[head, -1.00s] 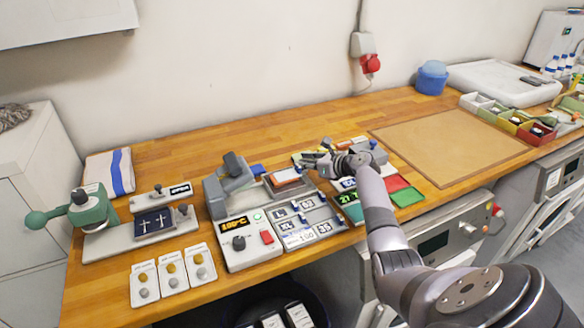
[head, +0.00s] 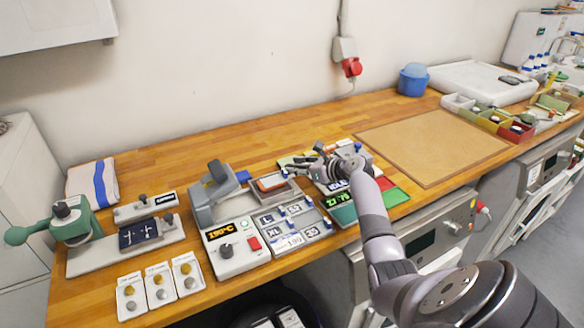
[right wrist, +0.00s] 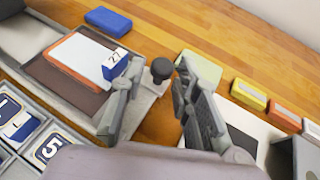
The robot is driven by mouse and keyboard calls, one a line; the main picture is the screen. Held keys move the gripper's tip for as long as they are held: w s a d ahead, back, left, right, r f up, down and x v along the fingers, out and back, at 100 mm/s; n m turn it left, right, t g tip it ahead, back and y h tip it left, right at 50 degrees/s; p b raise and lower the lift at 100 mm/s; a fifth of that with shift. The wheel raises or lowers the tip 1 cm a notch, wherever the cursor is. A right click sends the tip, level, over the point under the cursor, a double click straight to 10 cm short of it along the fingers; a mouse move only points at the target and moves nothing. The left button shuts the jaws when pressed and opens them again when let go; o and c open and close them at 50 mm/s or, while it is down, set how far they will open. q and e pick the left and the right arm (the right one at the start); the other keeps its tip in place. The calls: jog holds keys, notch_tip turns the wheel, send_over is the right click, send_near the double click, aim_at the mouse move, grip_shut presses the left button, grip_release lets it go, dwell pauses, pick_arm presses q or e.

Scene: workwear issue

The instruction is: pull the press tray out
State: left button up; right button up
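The press (head: 203,205) stands on the bench, with a grey arm, an orange temperature display and a red button. Its tray (head: 291,191) sits to the right of the press arm. In the right wrist view the tray (right wrist: 93,101) carries a brown pad with a white, orange-edged piece and a blue tag marked 27. A dark knob (right wrist: 160,70) stands at the tray's right side. My right gripper (right wrist: 157,95) is open and empty, its fingers apart, with the knob showing between them. In the head view my right gripper (head: 312,160) is just right of the tray. My left gripper is not in view.
Size tiles (head: 283,222) lie in front of the tray. A green display unit and red and green pads (head: 392,197) are right of them. A blue block (right wrist: 108,19) lies behind the tray. A tan board (head: 430,145) leaves clear room further right.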

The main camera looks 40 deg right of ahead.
jog(key=shift+v, duration=2.7)
